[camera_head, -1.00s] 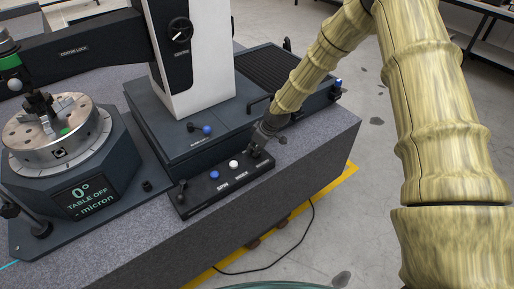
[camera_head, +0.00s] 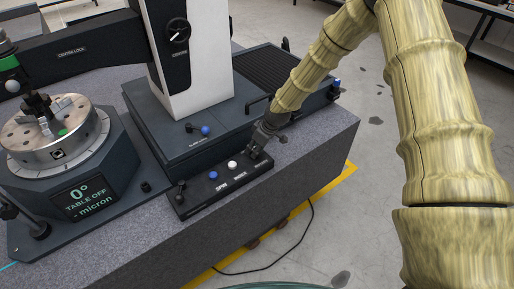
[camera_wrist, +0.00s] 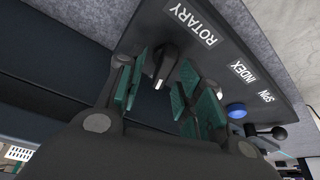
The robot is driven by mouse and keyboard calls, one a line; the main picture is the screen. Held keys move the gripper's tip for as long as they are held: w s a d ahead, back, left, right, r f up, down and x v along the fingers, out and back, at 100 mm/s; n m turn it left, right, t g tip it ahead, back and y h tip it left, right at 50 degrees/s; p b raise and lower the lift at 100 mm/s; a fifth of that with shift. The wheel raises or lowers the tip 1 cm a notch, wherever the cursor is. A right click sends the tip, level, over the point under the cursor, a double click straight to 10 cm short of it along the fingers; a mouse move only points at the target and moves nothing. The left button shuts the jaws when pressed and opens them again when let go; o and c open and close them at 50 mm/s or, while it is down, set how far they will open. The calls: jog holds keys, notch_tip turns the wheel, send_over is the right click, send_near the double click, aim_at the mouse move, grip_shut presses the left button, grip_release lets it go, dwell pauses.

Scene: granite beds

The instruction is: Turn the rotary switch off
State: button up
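The rotary switch (camera_wrist: 168,58) is a dark knob with a pale pointer mark, beside the label ROTARY on a black control panel (camera_wrist: 222,55). My gripper (camera_wrist: 163,66) is open, with teal-padded fingers on either side of the knob. A gap shows between the knob and each finger, and I cannot tell whether either touches. In the head view my gripper (camera_head: 259,148) is at the right end of the panel (camera_head: 205,199) and hides the switch. The display (camera_head: 85,198) on the round table's base reads 0°, TABLE OFF, micron.
A white button (camera_head: 232,165), a blue button (camera_head: 213,175) and a small lever (camera_head: 181,187) sit along the panel. The granite edge is close in front, with open floor to the right.

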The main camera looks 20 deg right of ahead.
jog(key=v, duration=1.1)
jog(key=shift+w+d, duration=0.1)
jog(key=shift+d, duration=0.05)
jog(key=s+a+f+m+g, duration=0.1)
jog(key=s+a+f+m, duration=0.1)
jog(key=s+f, duration=0.85)
jog(key=s+a+f+m+g, duration=0.1)
jog(key=s+a+f+m, duration=0.2)
jog(key=s+f, duration=0.75)
jog(key=s+d+f+m+h, duration=0.1)
jog(key=s+f, duration=0.1)
jog(key=s, duration=1)
jog(key=s+d+f+m+g+h, duration=0.1)
jog(key=s+d+f+m, duration=0.1)
jog(key=s, duration=1)
jog(key=shift+s+m+h, duration=0.15)
jog(key=shift+m+h, duration=0.15)
jog(key=shift+h, duration=0.1)
